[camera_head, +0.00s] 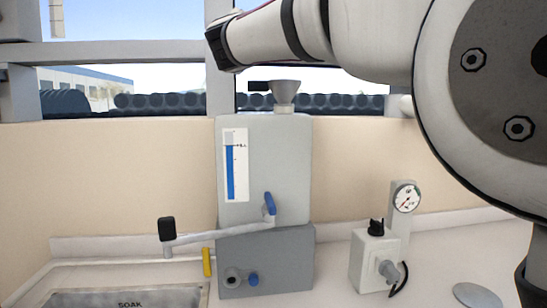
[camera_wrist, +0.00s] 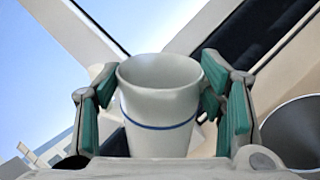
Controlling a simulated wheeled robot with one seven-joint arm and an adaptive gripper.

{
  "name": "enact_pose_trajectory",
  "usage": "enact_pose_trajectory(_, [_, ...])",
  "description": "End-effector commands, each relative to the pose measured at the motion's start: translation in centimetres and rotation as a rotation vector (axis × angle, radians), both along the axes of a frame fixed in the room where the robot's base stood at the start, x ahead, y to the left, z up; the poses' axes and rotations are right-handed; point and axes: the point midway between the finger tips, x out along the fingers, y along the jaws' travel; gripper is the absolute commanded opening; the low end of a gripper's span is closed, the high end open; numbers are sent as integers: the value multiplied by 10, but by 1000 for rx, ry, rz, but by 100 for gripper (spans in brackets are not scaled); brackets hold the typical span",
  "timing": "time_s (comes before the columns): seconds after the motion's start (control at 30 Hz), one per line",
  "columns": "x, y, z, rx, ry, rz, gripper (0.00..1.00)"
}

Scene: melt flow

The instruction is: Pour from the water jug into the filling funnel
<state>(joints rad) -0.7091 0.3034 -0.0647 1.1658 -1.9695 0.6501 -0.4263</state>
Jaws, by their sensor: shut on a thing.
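The water jug (camera_wrist: 160,110) is a white, tapered vessel with a blue band, seen in the wrist view. My gripper (camera_wrist: 160,100) is shut on it, with green-padded fingers on both sides. Its open mouth shows, but I cannot see any water inside. The filling funnel (camera_head: 285,93) is grey and stands on top of the grey tank in the head view. A grey round rim at the lower right of the wrist view looks like the funnel (camera_wrist: 294,132), beside the jug and apart from it. In the head view the jug cannot be made out.
The grey tank (camera_head: 288,165) has a blue level gauge (camera_head: 235,165) and a lever with a black knob (camera_head: 167,229). A box with a dial (camera_head: 405,198) stands to the right. A basin marked SOAK (camera_head: 130,299) is at front left. A window frame (camera_head: 130,53) runs behind.

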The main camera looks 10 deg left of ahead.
Motion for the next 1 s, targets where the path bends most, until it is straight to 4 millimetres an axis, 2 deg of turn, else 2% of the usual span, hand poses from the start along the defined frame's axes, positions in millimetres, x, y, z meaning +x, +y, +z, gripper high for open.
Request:
enact_pose_trajectory(0.27, [0,0,2,-17,4,-2,17])
enact_pose_trajectory(0.43, [-1,1,10,-113,28,-2,17])
enact_pose_trajectory(1.0, [1,8,22,-394,99,-2,17])
